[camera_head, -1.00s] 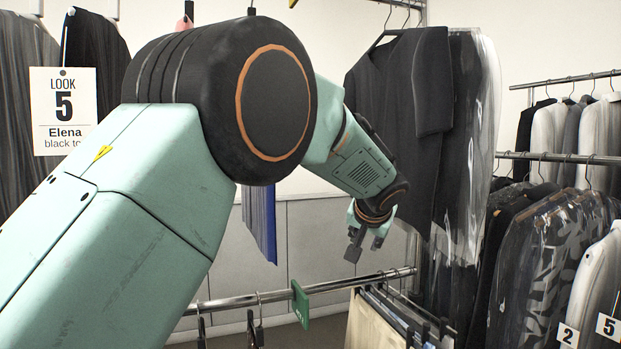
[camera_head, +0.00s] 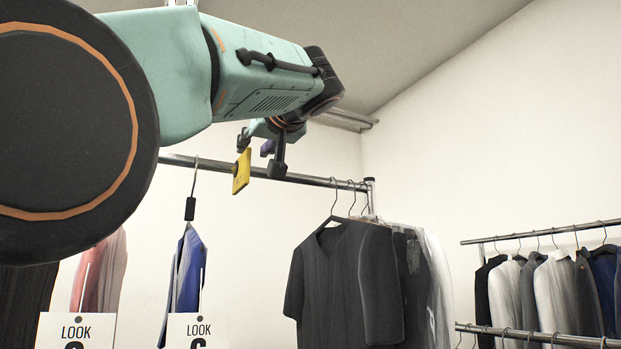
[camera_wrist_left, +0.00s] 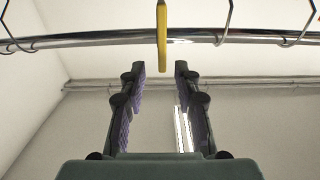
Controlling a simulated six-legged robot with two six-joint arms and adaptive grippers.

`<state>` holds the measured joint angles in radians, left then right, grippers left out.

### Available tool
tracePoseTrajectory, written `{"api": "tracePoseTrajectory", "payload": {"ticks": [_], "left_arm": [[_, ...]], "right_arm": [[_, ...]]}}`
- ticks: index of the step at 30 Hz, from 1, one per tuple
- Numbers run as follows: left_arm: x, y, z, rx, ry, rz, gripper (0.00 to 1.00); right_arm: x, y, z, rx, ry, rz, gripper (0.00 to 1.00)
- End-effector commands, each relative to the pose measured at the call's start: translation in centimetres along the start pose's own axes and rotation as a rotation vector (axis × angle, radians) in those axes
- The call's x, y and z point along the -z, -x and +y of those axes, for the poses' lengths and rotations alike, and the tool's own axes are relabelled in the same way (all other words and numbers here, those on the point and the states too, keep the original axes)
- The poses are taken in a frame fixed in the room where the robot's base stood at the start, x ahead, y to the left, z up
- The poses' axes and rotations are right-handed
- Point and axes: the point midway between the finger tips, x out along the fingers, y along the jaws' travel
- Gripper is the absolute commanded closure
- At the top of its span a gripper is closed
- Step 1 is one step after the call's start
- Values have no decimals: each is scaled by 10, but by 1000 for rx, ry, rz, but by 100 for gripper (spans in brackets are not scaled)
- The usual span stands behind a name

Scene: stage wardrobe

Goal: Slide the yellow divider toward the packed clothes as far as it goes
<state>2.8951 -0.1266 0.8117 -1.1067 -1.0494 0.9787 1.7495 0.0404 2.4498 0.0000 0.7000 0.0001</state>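The yellow divider (camera_head: 241,171) hangs on the upper rail (camera_head: 300,179), left of the packed clothes. The packed clothes (camera_head: 345,280) hang at the rail's right end, a dark short-sleeved top in front of pieces in clear cover. Bare rail lies between divider and clothes. My left gripper (camera_head: 260,153) is raised beside the divider, open and empty. In the left wrist view the divider (camera_wrist_left: 162,35) shows edge-on just beyond the gap between the open fingers (camera_wrist_left: 160,68); I see no contact. My right gripper is out of view.
A hanger with a blue garment (camera_head: 187,275) hangs left of the divider. Look cards (camera_head: 77,332) hang at lower left. A separate rack with jackets (camera_head: 555,295) stands at the right. Hanger hooks (camera_wrist_left: 223,22) flank the divider in the wrist view.

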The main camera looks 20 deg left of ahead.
Motion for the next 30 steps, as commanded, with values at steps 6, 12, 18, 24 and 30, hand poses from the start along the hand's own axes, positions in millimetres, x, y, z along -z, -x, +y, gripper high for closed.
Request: {"api": "tracePoseTrajectory", "payload": {"ticks": [6, 12, 18, 24, 30], "left_arm": [[2, -34, 1, -1, 0, -2, 68], [1, -48, 2, -1, -1, -1, 68], [0, -51, 3, -1, -1, 0, 68], [0, -51, 4, -1, -1, -1, 79], [0, -50, 4, -1, -1, 0, 96]], "right_arm": [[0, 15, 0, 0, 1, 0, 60], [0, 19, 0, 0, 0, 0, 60], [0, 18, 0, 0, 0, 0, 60], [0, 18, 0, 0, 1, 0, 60], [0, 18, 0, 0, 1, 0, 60]]}}
